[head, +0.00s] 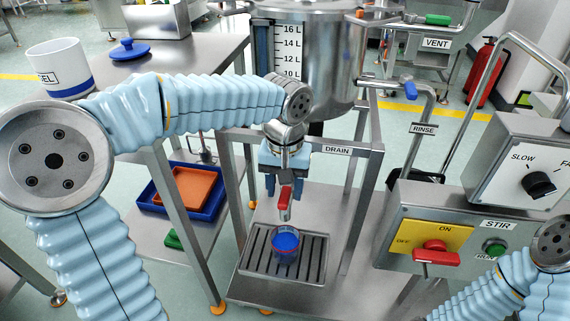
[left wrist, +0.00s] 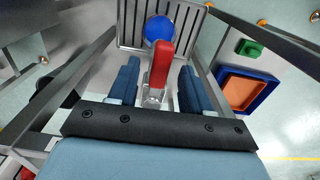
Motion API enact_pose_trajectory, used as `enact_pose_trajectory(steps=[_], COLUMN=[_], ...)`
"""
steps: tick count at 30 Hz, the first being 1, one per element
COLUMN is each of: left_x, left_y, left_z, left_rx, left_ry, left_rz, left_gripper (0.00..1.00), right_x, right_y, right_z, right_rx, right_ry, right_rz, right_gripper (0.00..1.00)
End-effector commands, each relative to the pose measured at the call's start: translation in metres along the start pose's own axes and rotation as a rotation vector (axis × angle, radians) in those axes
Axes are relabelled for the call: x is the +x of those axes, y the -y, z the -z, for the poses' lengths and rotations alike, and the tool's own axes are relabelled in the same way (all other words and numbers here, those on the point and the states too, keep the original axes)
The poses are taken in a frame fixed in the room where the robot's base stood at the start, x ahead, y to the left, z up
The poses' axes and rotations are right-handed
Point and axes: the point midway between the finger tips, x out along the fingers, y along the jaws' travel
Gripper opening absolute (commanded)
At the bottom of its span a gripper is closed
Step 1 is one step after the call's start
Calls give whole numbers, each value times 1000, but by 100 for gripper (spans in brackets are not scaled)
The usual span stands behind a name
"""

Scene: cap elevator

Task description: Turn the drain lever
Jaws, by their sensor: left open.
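The drain lever (head: 284,198) has a red handle and sits under the steel tank, below the DRAIN label (head: 337,150). In the left wrist view the red handle (left wrist: 161,64) stands between my fingers, with a visible gap on each side. My left gripper (head: 284,188) is open and straddles the lever from above, not closed on it. A blue cup (head: 286,243) stands on the slotted drip tray (head: 252,266) below the lever. My right arm shows at the lower right edge, but its gripper is out of view.
The tank (head: 325,60) stands in a steel frame whose posts (head: 363,210) flank the lever. A control box (head: 470,235) with a red switch is to the right. A table with a white container (head: 60,68) is at the left. A blue tray (head: 160,196) lies on a lower shelf.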

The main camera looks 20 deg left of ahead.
Motion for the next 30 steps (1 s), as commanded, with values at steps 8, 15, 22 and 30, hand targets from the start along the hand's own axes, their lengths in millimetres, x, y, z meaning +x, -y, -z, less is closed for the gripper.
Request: enact_pose_trajectory(steps=[8, 15, 22, 30], left_x=[-68, -113, -126, -125], left_y=[0, -1, 0, 0], left_z=[1, 0, 0, 0], left_rx=[1, 1, 0, 0], left_ry=[-4, -2, -1, 0], left_rz=[-3, -2, -1, -1], left_gripper=[49, 49, 49, 49], right_x=[-10, -16, -17, -16], right_y=[5, 7, 8, 8], right_z=[0, 0, 0, 0], right_rx=[-2, -3, -3, -3], right_ry=[2, 2, 3, 3], right_rz=[2, 2, 3, 3], right_gripper=[43, 43, 43, 43])
